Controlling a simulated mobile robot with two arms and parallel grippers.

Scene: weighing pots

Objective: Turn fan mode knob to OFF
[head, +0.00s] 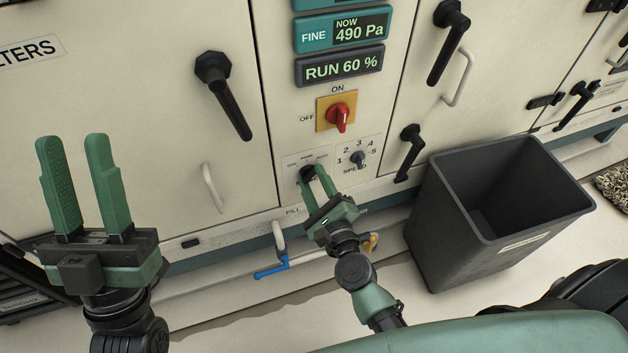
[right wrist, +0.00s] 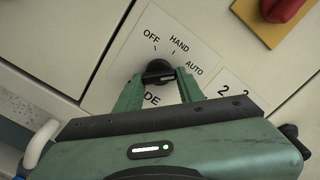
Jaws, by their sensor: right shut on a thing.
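The fan mode knob (right wrist: 157,70) is small and black, on a white plate marked OFF, HAND and AUTO in the right wrist view. It also shows in the head view (head: 307,172), partly hidden by my right gripper. My right gripper (head: 318,174) is shut on the knob, with one green finger on each side, also seen in the right wrist view (right wrist: 157,84). I cannot tell clearly which label the knob points to. My left gripper (head: 80,138) is open and empty, in front of the cabinet door at the left.
A red switch (head: 340,115) on a yellow plate and a speed knob (head: 357,158) sit close to the mode knob. A dark bin (head: 455,240) stands at the right. Door handles (head: 228,100) stick out, and a blue-handled valve (head: 271,271) is below.

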